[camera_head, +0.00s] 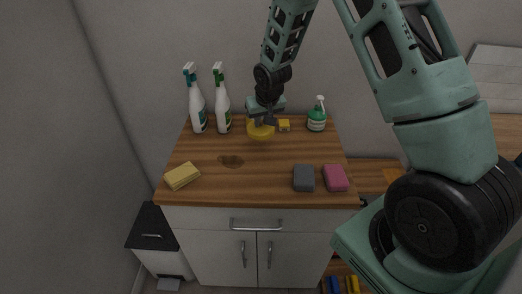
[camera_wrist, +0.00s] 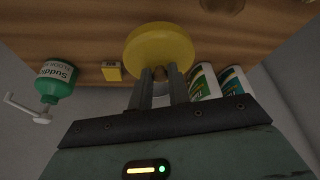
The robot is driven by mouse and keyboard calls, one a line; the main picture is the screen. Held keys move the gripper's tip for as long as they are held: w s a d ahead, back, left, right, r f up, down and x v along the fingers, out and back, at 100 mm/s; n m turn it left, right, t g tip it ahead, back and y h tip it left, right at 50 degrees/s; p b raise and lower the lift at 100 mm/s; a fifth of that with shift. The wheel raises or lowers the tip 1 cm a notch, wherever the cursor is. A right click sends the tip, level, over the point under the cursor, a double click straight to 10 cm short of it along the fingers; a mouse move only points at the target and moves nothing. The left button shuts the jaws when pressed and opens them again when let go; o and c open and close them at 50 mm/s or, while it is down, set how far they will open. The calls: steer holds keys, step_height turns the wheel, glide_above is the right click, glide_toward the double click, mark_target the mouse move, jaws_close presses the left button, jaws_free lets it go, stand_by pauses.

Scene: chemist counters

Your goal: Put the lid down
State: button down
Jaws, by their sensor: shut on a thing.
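The round yellow lid (camera_head: 260,132) is near the back middle of the wooden counter top (camera_head: 270,160). My gripper (camera_head: 265,121) is shut on the lid from behind and above. In the wrist view the lid (camera_wrist: 160,48) shows at the tips of the two fingers (camera_wrist: 161,75). I cannot tell whether the lid touches the counter or hangs a little above it.
Two white spray bottles (camera_head: 197,108) (camera_head: 222,108) stand left of the lid. A small yellow box (camera_head: 284,125) and a green pump bottle (camera_head: 317,119) stand right. A yellow sponge (camera_head: 182,176), grey block (camera_head: 304,178) and pink block (camera_head: 336,178) lie in front. A brown patch (camera_head: 231,160) marks the middle.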

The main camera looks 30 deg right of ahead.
step_height(320, 180, down, 10)
steer(key=p, duration=0.2)
steer(key=shift+s+r+p, duration=0.1)
steer(key=shift+p, duration=0.2)
steer(key=shift+f, duration=0.2)
steer(key=c, duration=1.3)
jaws_free()
steer(key=shift+r, duration=0.1)
